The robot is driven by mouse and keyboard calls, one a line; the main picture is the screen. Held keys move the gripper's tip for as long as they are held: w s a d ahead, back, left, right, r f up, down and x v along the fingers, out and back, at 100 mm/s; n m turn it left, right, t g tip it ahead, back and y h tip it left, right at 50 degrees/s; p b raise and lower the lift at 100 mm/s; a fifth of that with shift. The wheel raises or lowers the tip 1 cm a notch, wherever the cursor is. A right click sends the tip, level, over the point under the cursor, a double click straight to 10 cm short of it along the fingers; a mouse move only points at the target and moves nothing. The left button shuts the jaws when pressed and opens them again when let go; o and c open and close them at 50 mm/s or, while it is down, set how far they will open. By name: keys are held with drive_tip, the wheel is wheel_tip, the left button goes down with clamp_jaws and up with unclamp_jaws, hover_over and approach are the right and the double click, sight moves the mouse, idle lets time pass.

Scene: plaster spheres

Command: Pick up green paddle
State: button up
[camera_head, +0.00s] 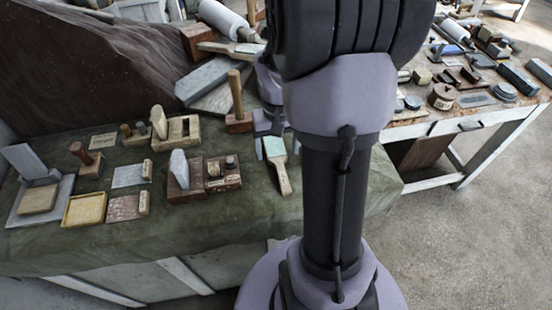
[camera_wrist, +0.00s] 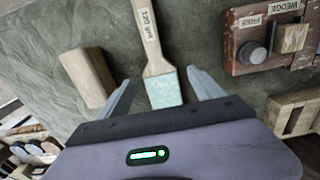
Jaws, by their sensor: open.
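The green paddle (camera_head: 277,163) has a pale green flat head and a light wooden handle. It lies on the green cloth near the right end of the table. In the wrist view the paddle (camera_wrist: 163,90) has its green head between my gripper's fingers and its handle pointing away, with a paper label on it. My gripper (camera_wrist: 164,82) is open, one finger on each side of the head, and holds nothing. I cannot tell how high the fingers are above the cloth. In the head view my arm hides much of the gripper (camera_head: 268,134).
A wooden block (camera_wrist: 87,76) lies close to the left finger. A brown box with a knob and block (camera_wrist: 266,38) is at the right. In the head view, a block with an upright peg (camera_head: 238,118) stands behind the paddle. A second cluttered table (camera_head: 455,115) is at the right.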

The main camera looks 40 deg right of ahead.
drive_tip(key=shift+f, duration=0.85)
drive_tip(key=shift+r, duration=0.15)
